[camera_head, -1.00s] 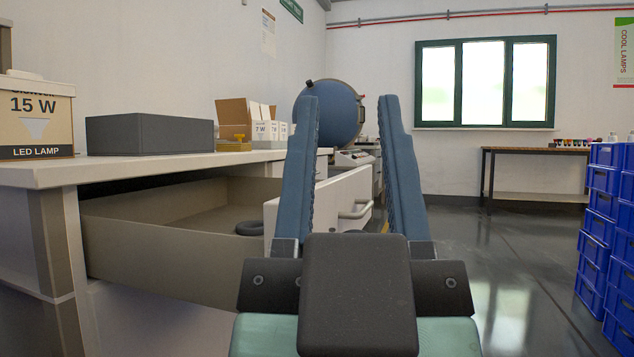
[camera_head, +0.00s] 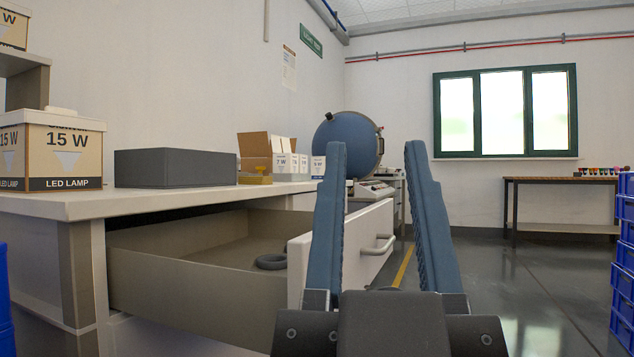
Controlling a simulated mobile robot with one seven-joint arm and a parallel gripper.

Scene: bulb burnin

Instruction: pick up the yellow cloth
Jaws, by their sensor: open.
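I cannot make out a yellow cloth for certain. A small mustard-yellow item (camera_head: 254,179) lies on the workbench top (camera_head: 190,199), in front of an open cardboard box; whether it is cloth I cannot tell. My gripper (camera_head: 376,155) is open and empty, its two blue fingers pointing up and apart in the middle of the view. It stands right of the open drawer (camera_head: 190,288) and right of the yellow item, in front of the drawer's white front.
A dark ring (camera_head: 271,262) lies in the drawer. A grey box (camera_head: 175,168) and a 15 W lamp box (camera_head: 60,150) stand on the bench. A blue sphere (camera_head: 347,143) is behind. Blue crates (camera_head: 625,265) stand at right. The floor between is clear.

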